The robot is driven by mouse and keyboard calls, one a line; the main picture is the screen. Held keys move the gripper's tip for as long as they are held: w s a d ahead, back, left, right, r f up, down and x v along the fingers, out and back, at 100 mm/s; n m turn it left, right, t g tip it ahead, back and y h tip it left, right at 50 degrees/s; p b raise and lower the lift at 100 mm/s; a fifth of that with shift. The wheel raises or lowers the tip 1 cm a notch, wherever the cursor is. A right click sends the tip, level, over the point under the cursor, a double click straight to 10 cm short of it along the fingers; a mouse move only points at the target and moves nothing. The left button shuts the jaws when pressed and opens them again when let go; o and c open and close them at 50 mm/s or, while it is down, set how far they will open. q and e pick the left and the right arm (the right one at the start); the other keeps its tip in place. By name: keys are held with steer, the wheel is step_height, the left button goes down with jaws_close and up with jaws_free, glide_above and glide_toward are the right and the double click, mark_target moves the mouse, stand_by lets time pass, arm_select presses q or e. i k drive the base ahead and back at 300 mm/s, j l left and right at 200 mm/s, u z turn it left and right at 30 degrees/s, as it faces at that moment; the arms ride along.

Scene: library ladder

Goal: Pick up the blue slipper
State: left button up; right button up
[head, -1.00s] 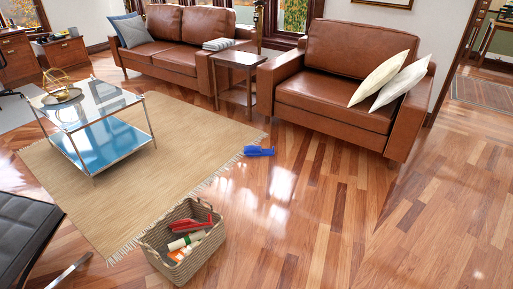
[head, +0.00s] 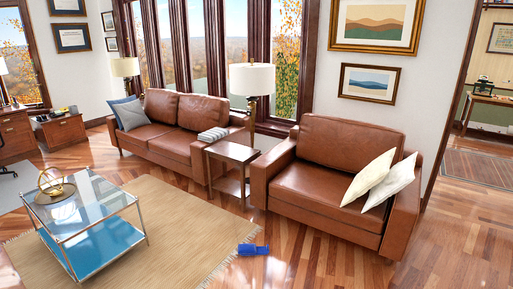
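The blue slipper (head: 253,249) lies on the wood floor in the head view, low and right of centre. It is just off the fringed right edge of the beige rug (head: 165,232), in front of the armchair and side table. Nothing covers it. Neither of my grippers shows in this view.
A brown leather armchair (head: 331,185) with two cream pillows stands right of the slipper. A wooden side table (head: 232,153) and a leather sofa (head: 177,127) stand behind it. A glass coffee table (head: 84,214) is on the rug at left. The floor around the slipper is clear.

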mark_target(244, 249)
steer(key=i+l+z, duration=0.25)
steer(key=i+z, duration=0.15)
steer(key=i, duration=0.4)
steer(key=i+z, duration=0.4)
steer(key=i, duration=0.4)
